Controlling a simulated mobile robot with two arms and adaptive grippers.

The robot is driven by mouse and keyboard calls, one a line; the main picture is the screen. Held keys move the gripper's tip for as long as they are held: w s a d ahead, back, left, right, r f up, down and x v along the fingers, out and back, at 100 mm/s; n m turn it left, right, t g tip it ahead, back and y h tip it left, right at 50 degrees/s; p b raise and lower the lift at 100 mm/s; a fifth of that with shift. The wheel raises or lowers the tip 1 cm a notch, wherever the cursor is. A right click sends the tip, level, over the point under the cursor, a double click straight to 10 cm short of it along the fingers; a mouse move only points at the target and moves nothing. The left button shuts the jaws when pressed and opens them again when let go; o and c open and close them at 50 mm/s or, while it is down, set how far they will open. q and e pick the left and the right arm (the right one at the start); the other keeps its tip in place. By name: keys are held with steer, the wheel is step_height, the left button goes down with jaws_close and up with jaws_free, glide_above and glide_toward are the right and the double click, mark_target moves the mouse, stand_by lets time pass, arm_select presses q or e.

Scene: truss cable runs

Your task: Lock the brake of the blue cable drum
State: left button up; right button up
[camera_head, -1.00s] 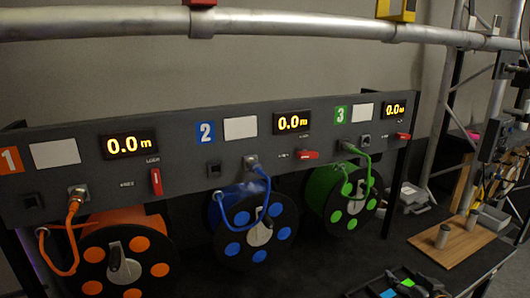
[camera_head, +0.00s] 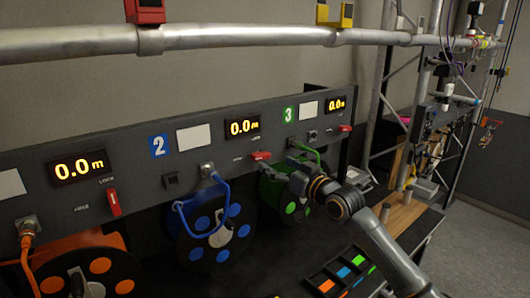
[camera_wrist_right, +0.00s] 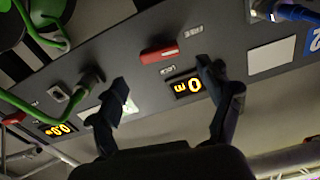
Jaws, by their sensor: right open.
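The blue cable drum (camera_head: 203,240) hangs below the panel under the blue 2 label (camera_head: 159,146), its blue cable (camera_head: 180,216) plugged in at a socket. The red brake lever (camera_head: 260,156) sits right of that socket, under the middle 0.0 m display (camera_head: 242,128), and lies about horizontal. The lever also shows in the upside-down right wrist view (camera_wrist_right: 158,54). My right gripper (camera_head: 299,184) is in front of the green drum (camera_head: 276,193), right of and below the lever. In the wrist view its open fingers (camera_wrist_right: 165,78) straddle the lever's direction, with nothing between them.
The orange drum's lever (camera_head: 113,202) is upright; the green drum's lever (camera_head: 344,128) is about horizontal. A green cable (camera_head: 309,153) is close to my right gripper. A tray with coloured compartments (camera_head: 343,272) lies on the dark table. A metal pipe (camera_head: 240,36) runs above the panel.

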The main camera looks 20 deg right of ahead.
mark_target(263, 157)
steer(key=p+x, duration=0.1)
steer(key=x, duration=0.4)
steer(key=shift+w+a, duration=0.1)
steer(key=shift+w, duration=0.2)
steer(key=c, duration=1.2)
steer(key=shift+o, duration=0.2)
